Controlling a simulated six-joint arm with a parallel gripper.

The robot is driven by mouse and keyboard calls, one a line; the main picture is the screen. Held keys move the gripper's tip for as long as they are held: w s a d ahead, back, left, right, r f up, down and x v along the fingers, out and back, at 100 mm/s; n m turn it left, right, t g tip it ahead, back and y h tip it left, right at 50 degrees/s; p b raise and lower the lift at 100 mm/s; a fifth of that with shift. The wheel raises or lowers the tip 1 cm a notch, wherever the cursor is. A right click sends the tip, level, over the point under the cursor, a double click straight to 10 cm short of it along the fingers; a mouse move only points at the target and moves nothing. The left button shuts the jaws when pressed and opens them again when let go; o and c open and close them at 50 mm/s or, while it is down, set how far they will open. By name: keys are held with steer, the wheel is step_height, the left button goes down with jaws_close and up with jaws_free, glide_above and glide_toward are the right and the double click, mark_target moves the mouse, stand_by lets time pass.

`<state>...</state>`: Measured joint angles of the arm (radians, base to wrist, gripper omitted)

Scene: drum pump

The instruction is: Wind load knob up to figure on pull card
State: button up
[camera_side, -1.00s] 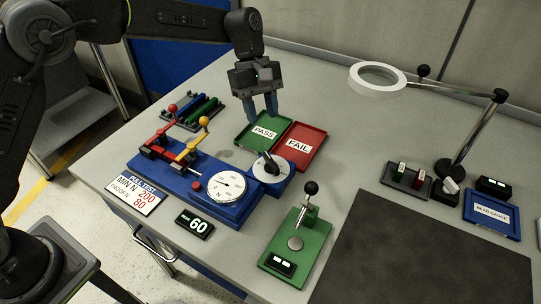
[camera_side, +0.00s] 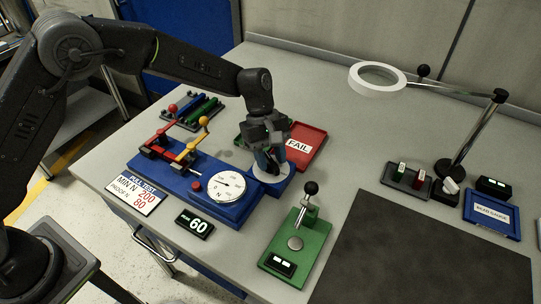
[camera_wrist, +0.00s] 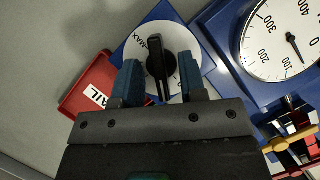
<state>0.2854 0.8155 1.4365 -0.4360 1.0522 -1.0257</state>
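The load knob (camera_wrist: 157,62) is a black bar handle on a white dial marked MAX, on the blue pull tester (camera_side: 178,183). My gripper (camera_wrist: 160,80) is open, its two blue fingers either side of the knob with a gap showing on each side. A small black display (camera_side: 195,224) reads 60.
The red FAIL tray (camera_side: 308,139) lies just behind the knob, and the green PASS tray is mostly hidden by my gripper. Red and yellow levers (camera_side: 190,152) stand on the tester's left. A green press (camera_side: 297,250) with a black-balled lever stands in front right.

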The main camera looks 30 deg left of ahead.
jaws_close()
steer(key=shift+m, duration=0.5)
jaws_free()
steer(key=shift+r, duration=0.15)
steer(key=v, duration=1.3)
steer(key=shift+w+r, duration=0.2)
steer(key=shift+r, duration=0.1)
